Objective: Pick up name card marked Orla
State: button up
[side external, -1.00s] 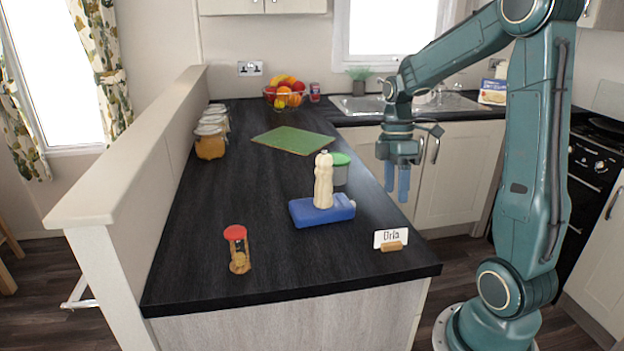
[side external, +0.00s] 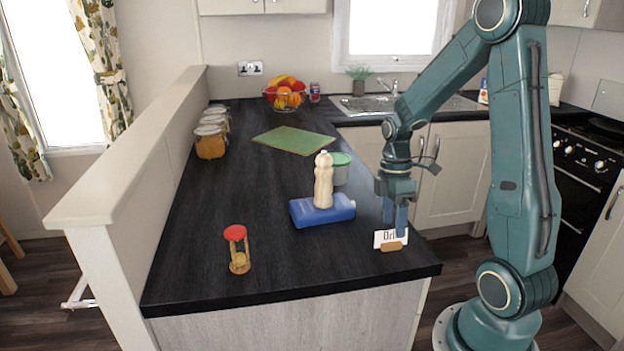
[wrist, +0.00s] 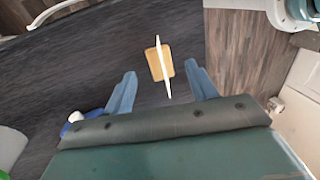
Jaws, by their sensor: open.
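The name card marked Orla (side external: 385,238) stands upright in a small wooden holder (side external: 392,247) near the front right corner of the dark counter. The end of its lettering is hidden behind a finger. My gripper (side external: 396,222) points down at the card, with its blue fingers close to the card's top right. In the wrist view my gripper (wrist: 160,88) is open and empty. The card (wrist: 161,50) shows there edge-on as a thin white strip on its holder (wrist: 153,65), a little beyond the fingertips and between their lines.
A blue container (side external: 312,213) lies left of the card with a cream bottle (side external: 323,180) at it. A green-lidded tub (side external: 341,170) stands behind. The counter between hourglass and card is clear. The right counter edge is close to the card.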

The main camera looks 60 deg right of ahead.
aim_at(393, 240)
jog(key=shift+x, duration=1.7)
jog(key=c, duration=1.1)
